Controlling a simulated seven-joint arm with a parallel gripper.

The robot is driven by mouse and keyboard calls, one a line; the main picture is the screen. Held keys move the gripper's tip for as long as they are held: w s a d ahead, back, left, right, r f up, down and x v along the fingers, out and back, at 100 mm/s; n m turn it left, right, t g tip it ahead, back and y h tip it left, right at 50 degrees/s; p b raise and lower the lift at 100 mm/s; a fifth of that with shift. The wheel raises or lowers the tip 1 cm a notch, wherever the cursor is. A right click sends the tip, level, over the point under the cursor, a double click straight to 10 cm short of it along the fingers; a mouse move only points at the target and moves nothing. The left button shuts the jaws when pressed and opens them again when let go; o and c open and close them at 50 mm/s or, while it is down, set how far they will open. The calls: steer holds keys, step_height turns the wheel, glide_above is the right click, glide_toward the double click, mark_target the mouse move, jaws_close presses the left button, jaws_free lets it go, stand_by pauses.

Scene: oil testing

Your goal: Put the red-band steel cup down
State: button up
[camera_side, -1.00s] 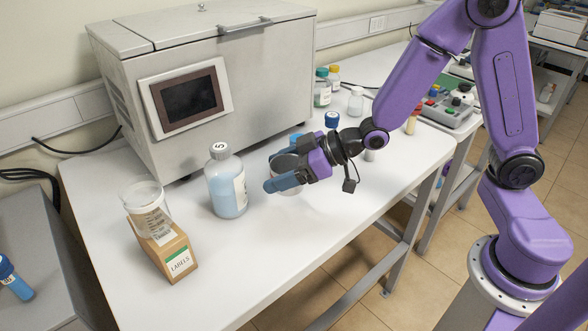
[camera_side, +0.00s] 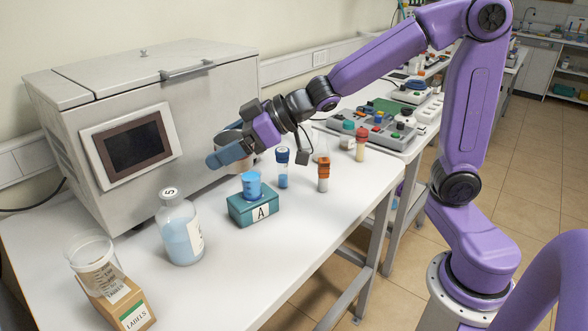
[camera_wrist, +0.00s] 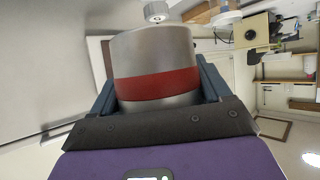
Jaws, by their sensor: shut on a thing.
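My gripper (camera_side: 230,154) is shut on the red-band steel cup (camera_side: 229,136). The wrist view shows the cup (camera_wrist: 152,50) between the two fingers, grey metal with a broad red band around it. In the side view the fingers hide most of the cup. The gripper holds it in the air in front of the steel cabinet, above and behind the teal block marked A.
The teal block (camera_side: 240,213) carries a blue cup (camera_side: 251,184). A bottle of blue liquid (camera_side: 180,240) stands left of it, and blue-capped (camera_side: 283,170) and orange-banded (camera_side: 323,176) vials right. A clear beaker (camera_side: 92,265) tops the labels box (camera_side: 134,316).

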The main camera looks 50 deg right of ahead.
steer(key=w+d+m+t+h, duration=0.15)
steer(key=w+d, duration=0.35)
steer(key=d, duration=0.7)
steer(key=w+d+f+m+t+h, duration=0.1)
steer(key=w+d+m+h, duration=0.3)
steer(key=d, duration=0.8)
steer(key=w+d+m+t+h, duration=0.1)
steer(key=w+d+m+h, duration=0.1)
steer(key=w+d, duration=0.65)
steer(key=shift+g+y, duration=0.25)
steer(key=s+d+f, duration=0.1)
steer(key=f, duration=0.6)
steer(key=s+d+f, duration=0.1)
steer(key=f, duration=0.6)
steer(key=s+d+f, duration=0.1)
steer(key=f, duration=0.7)
steer(key=shift+f, duration=0.15)
steer(key=o, duration=1.1)
steer(key=shift+c, duration=0.2)
